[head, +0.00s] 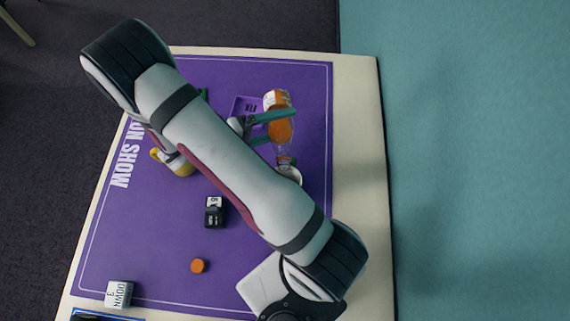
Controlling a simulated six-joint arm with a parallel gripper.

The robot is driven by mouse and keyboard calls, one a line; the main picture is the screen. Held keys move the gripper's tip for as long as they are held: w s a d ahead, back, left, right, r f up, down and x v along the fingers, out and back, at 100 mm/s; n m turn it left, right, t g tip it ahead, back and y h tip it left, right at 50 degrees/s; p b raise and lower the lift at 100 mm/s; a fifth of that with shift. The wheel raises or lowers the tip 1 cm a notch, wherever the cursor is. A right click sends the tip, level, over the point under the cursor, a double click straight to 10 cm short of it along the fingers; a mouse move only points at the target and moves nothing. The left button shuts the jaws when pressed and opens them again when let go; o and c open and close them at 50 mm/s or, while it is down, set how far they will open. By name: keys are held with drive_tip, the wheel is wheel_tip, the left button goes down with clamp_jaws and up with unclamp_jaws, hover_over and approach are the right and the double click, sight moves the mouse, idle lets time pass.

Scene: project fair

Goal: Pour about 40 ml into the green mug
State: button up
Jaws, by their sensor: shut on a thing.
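My gripper (277,128) has teal fingers and is shut on a clear bottle (283,131) with orange liquid and a white-and-orange label. The bottle looks tilted, its narrow neck pointing toward the bottom of the picture. A pale round rim (291,173), perhaps a cup, shows by the neck, partly hidden by my arm. I cannot tell its full colour or whether liquid is flowing. A small green bit (204,93) shows beside my arm; it may be part of the green mug, mostly hidden. A yellow mug (178,165) stands left of my arm.
A purple mat (150,235) covers most of the cream table (357,140). An orange cap (199,266), a black block (214,212) and a white block (119,293) marked DOWN lie on the near side. A small purple tray (244,105) is left of the bottle.

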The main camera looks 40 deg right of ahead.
drive_tip(key=shift+m+h, duration=0.3)
drive_tip(key=shift+m, duration=0.1)
drive_tip(key=shift+r+m+h, duration=0.3)
drive_tip(key=shift+r+m, duration=0.2)
drive_tip(key=shift+r, duration=0.1)
drive_tip(key=shift+w+d+r, duration=0.15)
drive_tip(key=shift+w+r, duration=0.05)
idle(1.0)
drive_tip(key=shift+r+m, duration=0.2)
drive_tip(key=shift+m, duration=0.1)
idle(1.2)
drive_tip(key=shift+w+d+f+n+y, duration=0.1)
drive_tip(key=shift+f+n+y, duration=0.15)
drive_tip(key=shift+f+n, duration=0.25)
drive_tip(key=shift+w+d+f+n+y, duration=0.1)
drive_tip(key=shift+f+n+y, duration=0.15)
drive_tip(key=shift+f+n, duration=0.25)
drive_tip(key=shift+w+f+n+y, duration=0.1)
drive_tip(key=shift+f+n+y, duration=0.25)
drive_tip(key=shift+n, duration=0.25)
drive_tip(key=shift+w+d+f+n+g+y, duration=0.15)
drive_tip(key=shift+f+n+g+y, duration=0.1)
drive_tip(key=shift+f+n+g, duration=0.25)
